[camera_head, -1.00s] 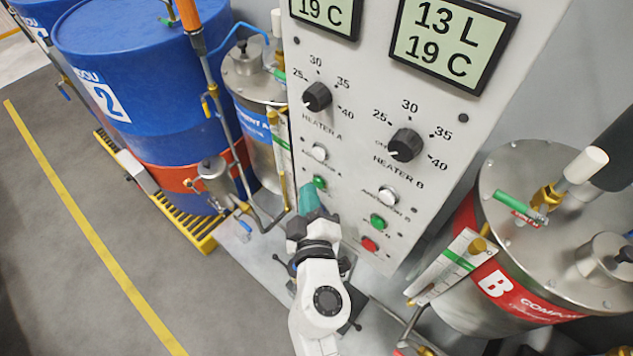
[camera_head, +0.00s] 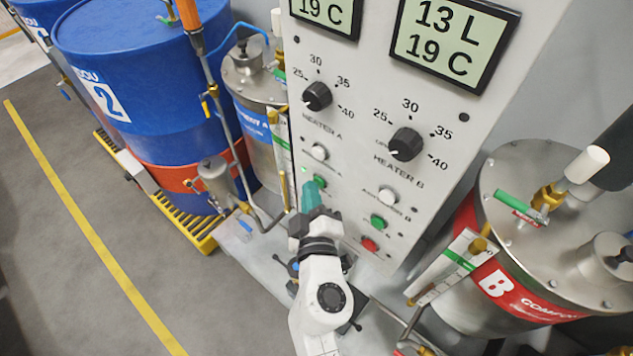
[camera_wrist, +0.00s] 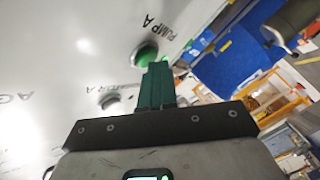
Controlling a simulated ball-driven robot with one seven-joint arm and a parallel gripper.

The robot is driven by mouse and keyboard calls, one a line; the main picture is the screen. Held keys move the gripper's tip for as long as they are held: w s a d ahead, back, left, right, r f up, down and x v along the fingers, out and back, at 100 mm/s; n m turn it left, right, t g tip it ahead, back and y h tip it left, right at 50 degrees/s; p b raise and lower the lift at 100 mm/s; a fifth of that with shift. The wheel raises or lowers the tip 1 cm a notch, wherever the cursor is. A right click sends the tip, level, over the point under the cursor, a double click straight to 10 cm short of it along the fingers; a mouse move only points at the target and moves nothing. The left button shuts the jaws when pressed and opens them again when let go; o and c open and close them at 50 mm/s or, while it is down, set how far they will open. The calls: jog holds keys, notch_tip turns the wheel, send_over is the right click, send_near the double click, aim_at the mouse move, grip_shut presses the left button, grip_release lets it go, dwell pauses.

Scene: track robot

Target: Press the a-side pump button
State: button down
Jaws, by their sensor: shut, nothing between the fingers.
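The green pump A button (camera_head: 320,181) is on the left column of the grey control panel (camera_head: 345,140). In the wrist view the green button (camera_wrist: 147,54) sits beside the label "PUMP A". My gripper (camera_head: 311,188) has teal fingers, shut and empty, with the tips at the lower left edge of the button in the head view. In the wrist view the fingertips (camera_wrist: 159,68) lie just in front of the button and overlap its edge. I cannot tell whether they touch it. The panel area below the button is hidden by my gripper.
A white button (camera_head: 319,152) sits above the green one. The B column has a white button (camera_head: 388,197), a green button (camera_head: 378,222) and a red button (camera_head: 369,244). A thin pipe (camera_head: 236,150) and a metal tank (camera_head: 252,80) stand left; tank B (camera_head: 545,245) stands right.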

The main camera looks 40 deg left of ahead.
jog(key=shift+s, duration=0.25)
jog(key=s+b, duration=0.2)
jog(key=s, duration=0.4)
jog(key=shift+a, duration=0.2)
dwell(0.4)
